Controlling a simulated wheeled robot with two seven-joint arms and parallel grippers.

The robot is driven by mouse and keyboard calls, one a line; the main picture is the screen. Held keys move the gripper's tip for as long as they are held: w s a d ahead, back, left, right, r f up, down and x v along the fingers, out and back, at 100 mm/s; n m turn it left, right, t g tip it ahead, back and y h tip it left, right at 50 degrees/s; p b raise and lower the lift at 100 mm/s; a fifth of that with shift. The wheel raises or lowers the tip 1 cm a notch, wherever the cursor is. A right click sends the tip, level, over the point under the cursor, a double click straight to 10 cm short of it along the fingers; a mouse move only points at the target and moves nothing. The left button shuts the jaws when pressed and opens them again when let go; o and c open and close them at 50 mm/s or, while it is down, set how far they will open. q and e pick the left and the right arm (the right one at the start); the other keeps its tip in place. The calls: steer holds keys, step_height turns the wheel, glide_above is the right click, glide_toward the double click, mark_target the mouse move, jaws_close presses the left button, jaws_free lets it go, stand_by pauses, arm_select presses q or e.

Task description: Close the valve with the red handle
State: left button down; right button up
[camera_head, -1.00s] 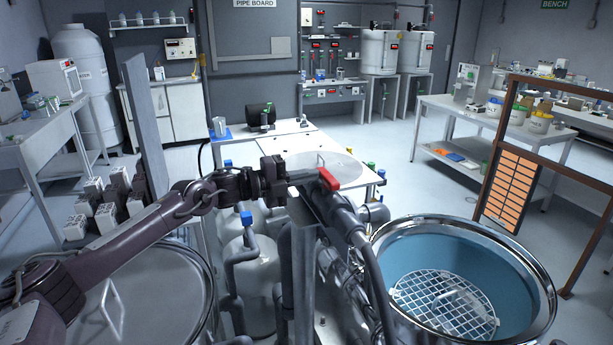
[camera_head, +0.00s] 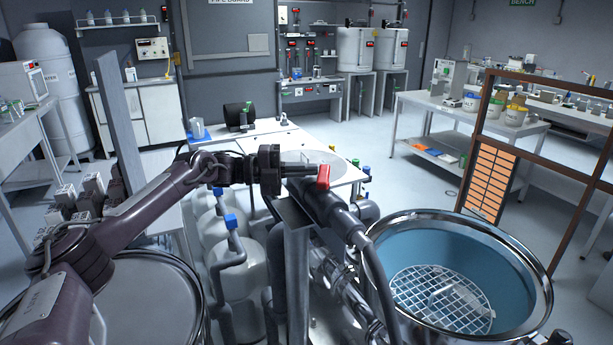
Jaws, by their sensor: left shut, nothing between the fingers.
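The red handle (camera_head: 323,177) sits on top of a grey pipe valve (camera_head: 338,212) near the middle of the head view. The handle looks short and foreshortened, pointing roughly toward and away from me. My left gripper (camera_head: 303,169) comes in from the left, with its shut fingers at the left side of the red handle. The fingertips touch or nearly touch the handle; I cannot tell which. Nothing is held between the fingers. My right gripper is not in view.
An open hopper (camera_head: 466,250) with a blue inside and a white grid stands at right. A round lidded vessel (camera_head: 150,300) is at lower left. Blue-handled valves (camera_head: 231,221) and pipes stand left of the red handle. A white table (camera_head: 262,141) lies behind.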

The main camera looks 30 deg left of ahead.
arm_select(q)
steer(key=shift+w+d, duration=0.35)
steer(key=shift+w, duration=0.55)
steer(key=shift+w+d, duration=0.35)
steer(key=shift+w, duration=0.1)
steer(key=shift+w+d, duration=0.1)
steer(key=shift+w, duration=0.05)
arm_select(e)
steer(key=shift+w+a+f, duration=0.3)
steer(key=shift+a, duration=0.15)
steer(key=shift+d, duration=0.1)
arm_select(q)
steer(key=shift+d, duration=0.1)
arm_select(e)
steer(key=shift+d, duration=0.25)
